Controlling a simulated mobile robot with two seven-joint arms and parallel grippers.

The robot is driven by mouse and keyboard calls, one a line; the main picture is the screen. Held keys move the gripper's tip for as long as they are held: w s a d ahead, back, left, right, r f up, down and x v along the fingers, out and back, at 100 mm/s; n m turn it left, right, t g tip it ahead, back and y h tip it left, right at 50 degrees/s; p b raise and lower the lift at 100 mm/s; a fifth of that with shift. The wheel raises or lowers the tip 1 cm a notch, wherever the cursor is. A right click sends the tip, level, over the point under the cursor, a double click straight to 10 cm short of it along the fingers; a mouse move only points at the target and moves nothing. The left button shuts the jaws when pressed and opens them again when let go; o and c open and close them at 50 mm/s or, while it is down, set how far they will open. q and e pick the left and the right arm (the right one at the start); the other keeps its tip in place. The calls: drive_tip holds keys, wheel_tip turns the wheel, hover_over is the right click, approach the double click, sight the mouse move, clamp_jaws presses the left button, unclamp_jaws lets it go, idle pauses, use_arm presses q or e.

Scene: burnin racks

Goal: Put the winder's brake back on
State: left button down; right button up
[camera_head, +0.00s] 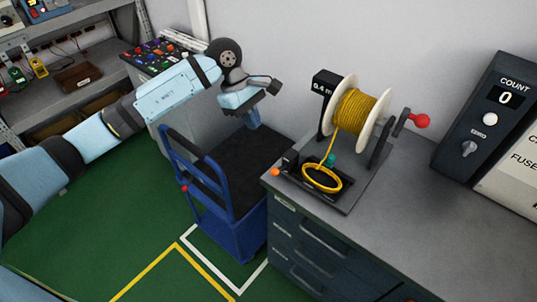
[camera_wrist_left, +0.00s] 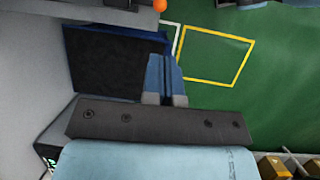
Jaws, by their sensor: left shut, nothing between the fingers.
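The winder stands on the grey bench, with a spool of yellow wire (camera_head: 357,110) between white flanges and a red-knobbed crank (camera_head: 420,121) on its right. Wire runs down to a yellow coil (camera_head: 321,178) on the dark base plate (camera_head: 347,207). An orange knob (camera_head: 275,172) sits at the base's left corner and a teal knob (camera_head: 331,160) behind the coil; I cannot tell which belongs to the brake. An orange ball shows at the top of the wrist view (camera_wrist_left: 160,5). My left gripper (camera_head: 254,124) is shut and empty, left of the winder, above the cart; its fingers fill the wrist view's middle (camera_wrist_left: 165,77).
A blue cart (camera_head: 236,236) with a black deck stands left of the bench (camera_head: 420,225). A length display (camera_head: 325,83) reads 0.4 m. A count box (camera_head: 490,120) reading 0 is at the right. A button console (camera_head: 162,55) and shelves are behind my left arm.

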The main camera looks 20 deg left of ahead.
sight(273, 169)
use_arm(q)
drive_tip(key=p+x, duration=0.3)
drive_tip(key=x, duration=0.9)
drive_tip(key=shift+d+f+p, duration=0.15)
drive_tip(key=shift+f+p, duration=0.1)
drive_tip(key=shift+p, duration=0.15)
drive_tip(key=shift+d+f, duration=0.2)
drive_tip(key=shift+f, duration=0.45)
use_arm(e)
drive_tip(key=r, duration=0.3)
drive_tip(key=shift+d+r, duration=0.3)
drive_tip(key=shift+r, duration=0.05)
drive_tip(key=shift+f, duration=0.1)
